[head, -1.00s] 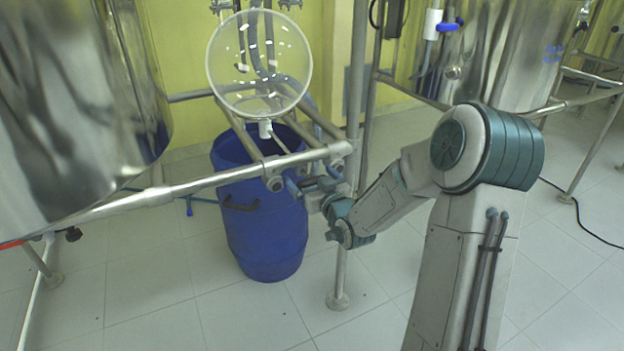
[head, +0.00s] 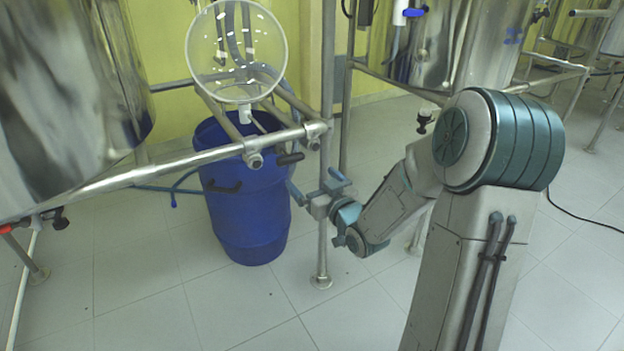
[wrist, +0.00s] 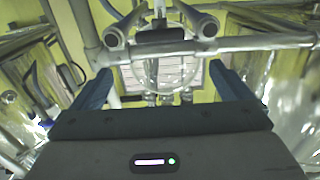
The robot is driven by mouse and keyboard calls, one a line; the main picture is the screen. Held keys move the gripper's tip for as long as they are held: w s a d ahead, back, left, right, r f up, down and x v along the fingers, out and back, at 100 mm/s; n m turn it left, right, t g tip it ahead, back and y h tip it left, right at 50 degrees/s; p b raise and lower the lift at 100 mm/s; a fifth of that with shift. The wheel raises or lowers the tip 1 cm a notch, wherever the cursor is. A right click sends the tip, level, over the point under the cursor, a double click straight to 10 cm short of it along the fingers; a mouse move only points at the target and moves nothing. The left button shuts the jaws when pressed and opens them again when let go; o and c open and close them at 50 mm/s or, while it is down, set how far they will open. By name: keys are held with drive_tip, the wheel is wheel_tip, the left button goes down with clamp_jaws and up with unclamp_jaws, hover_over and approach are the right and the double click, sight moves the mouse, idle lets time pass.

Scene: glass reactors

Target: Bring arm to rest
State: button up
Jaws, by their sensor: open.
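My gripper (head: 313,187) is open and empty in the head view. It is in front of the upright steel post, to the right of the blue barrel (head: 247,215). My arm reaches in from the right with its wrist low and its elbow bent. In the wrist view my gripper (wrist: 160,88) shows its two blue fingers spread wide. Between and beyond them are the pipe frame (wrist: 215,46) and the round glass vessel (wrist: 178,75).
The glass vessel (head: 237,52) hangs over the barrel. A steel rail (head: 165,168) crosses at the left, with a black handle (head: 290,159) near its end. Large steel tanks stand left (head: 65,100) and back right (head: 470,45). The tiled floor in front (head: 225,310) is clear.

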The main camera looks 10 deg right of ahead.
drive_tip(key=shift+s, duration=0.2)
drive_tip(key=shift+r, duration=0.1)
drive_tip(key=s+d+r+m+g+h+p, duration=0.15)
drive_tip(key=s+r+g+h+p, duration=0.6)
drive_tip(key=r+p, duration=1)
drive_tip(key=s+a+r+m+g+y+p, duration=0.1)
drive_tip(key=s+r+g+p, duration=0.2)
drive_tip(key=s+r+p, duration=0.3)
drive_tip(key=s+a+r+m+g+y+p, duration=0.1)
drive_tip(key=s+r+g+p, duration=0.3)
drive_tip(key=s, duration=1.1)
drive_tip(key=p+v, duration=0.3)
drive_tip(key=shift+w+r, duration=0.1)
